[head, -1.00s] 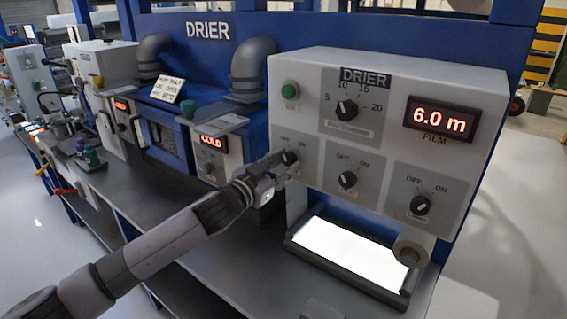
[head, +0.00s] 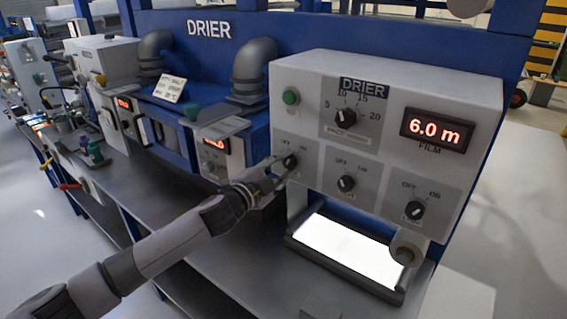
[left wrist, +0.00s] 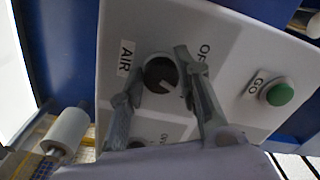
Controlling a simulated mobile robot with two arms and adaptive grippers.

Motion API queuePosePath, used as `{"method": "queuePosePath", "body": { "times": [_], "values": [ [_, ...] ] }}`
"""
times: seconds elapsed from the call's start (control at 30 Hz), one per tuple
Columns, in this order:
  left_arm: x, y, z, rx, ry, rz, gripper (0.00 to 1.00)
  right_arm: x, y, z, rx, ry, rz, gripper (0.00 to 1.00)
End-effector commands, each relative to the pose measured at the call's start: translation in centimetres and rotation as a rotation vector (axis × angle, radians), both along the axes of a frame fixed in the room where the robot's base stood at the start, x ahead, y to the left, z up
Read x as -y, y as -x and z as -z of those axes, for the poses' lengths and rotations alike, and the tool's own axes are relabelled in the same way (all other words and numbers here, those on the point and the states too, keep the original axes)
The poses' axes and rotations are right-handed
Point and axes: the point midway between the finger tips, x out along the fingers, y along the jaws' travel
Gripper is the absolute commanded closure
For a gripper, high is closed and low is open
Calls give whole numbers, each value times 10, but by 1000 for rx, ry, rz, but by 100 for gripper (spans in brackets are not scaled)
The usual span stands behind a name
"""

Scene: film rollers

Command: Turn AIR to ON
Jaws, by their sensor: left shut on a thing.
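The AIR knob (head: 291,161) is a dark round knob at the lower left of the white DRIER panel, with OFF and ON printed above it. In the left wrist view the AIR knob (left wrist: 160,74) lies between the two fingers, beside its AIR label (left wrist: 126,58). My left gripper (head: 279,166) is at this knob, shut on it; its fingers also show in the left wrist view (left wrist: 156,82). The fingers partly cover the knob in the head view, and I cannot tell its exact setting. My right gripper is not in view.
A green GO button (head: 291,97) sits above the AIR knob. Two more OFF/ON knobs, (head: 346,183) and (head: 414,210), are to the right, under the pace dial (head: 345,117) and the red 6.0 m display (head: 437,130). A bright light plate (head: 347,250) lies below the panel.

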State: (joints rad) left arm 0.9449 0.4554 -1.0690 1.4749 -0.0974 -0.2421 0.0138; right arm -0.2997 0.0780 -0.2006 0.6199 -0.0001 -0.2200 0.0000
Motion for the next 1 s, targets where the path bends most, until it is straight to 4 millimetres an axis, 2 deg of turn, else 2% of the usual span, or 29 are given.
{"method": "queuePosePath", "body": {
  "times": [0.33, 0.83, 0.87, 1.0],
  "values": [
    [0, 0, 0, 74, -102, 1, 97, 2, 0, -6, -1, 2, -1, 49],
    [0, 0, 0, 85, -118, 1, 97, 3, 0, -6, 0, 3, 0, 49],
    [0, 0, 0, 85, -118, 1, 69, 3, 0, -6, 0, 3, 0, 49],
    [0, 0, 0, 85, -118, 1, 59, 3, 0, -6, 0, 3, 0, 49]
  ]
}}
